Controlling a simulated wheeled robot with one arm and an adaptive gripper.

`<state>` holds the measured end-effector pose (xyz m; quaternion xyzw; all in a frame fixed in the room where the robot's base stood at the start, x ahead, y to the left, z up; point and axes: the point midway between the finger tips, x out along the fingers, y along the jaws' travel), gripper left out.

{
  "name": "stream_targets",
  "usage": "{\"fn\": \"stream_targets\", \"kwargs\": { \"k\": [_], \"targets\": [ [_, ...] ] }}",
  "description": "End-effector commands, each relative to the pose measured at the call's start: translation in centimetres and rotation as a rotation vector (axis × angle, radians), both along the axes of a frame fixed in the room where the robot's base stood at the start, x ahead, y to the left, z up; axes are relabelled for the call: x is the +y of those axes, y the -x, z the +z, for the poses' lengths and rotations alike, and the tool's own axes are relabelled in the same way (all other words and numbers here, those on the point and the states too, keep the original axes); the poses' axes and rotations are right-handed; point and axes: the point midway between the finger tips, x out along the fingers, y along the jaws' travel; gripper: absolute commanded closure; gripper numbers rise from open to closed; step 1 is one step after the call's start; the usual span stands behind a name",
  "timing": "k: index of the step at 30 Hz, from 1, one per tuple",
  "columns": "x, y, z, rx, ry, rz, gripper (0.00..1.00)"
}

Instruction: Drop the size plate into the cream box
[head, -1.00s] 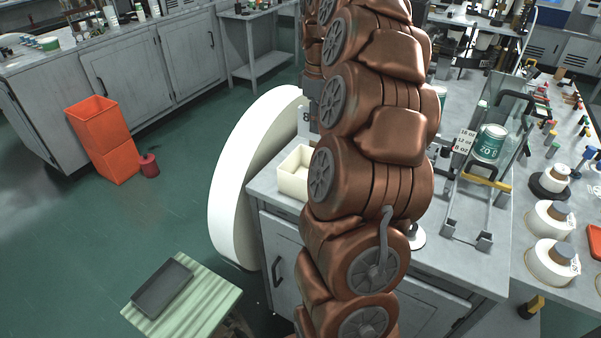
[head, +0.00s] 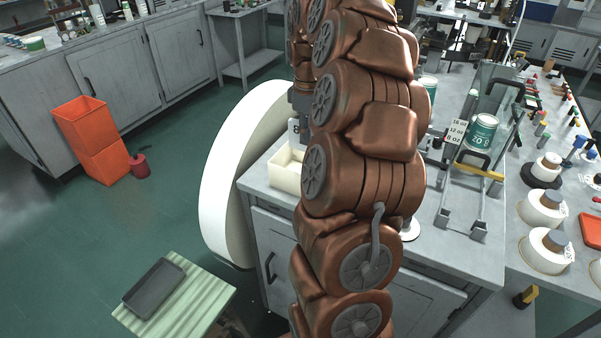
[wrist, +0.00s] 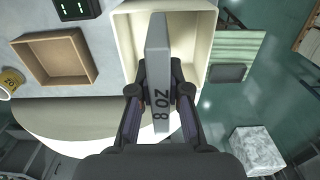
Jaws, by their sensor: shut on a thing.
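My gripper (wrist: 160,88) is shut on the grey size plate (wrist: 158,42), which is marked 8 OZ. The plate stands upright between the fingers. In the wrist view it overlaps the opening of the cream box (wrist: 122,40), whose inside looks empty where it shows. My own arm hides most of my gripper and the right side of the box there.
A brown open box (wrist: 88,62) lies left of the cream box in the wrist view. A large white rounded disc (head: 222,190) stands against the bench's left end. A metal stand with a green-labelled cup (head: 481,133) is on the bench to the right. Orange bins (head: 90,140) stand on the floor.

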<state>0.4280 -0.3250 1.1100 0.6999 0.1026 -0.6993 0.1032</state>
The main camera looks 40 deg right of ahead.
Motion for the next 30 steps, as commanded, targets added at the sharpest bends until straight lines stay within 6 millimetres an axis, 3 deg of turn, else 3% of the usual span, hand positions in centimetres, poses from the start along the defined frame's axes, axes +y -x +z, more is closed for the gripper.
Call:
{"fn": "stream_targets", "kwargs": {
  "k": [9,20,30],
  "targets": [
    [0.0,0.0,0.0,0.0,-0.001,0.0,0.55],
    [0.0,0.0,0.3,0.001,-0.001,0.001,0.55],
    [0.0,-0.1,4.5,-0.002,0.002,0.0,0.55]
  ]
}}
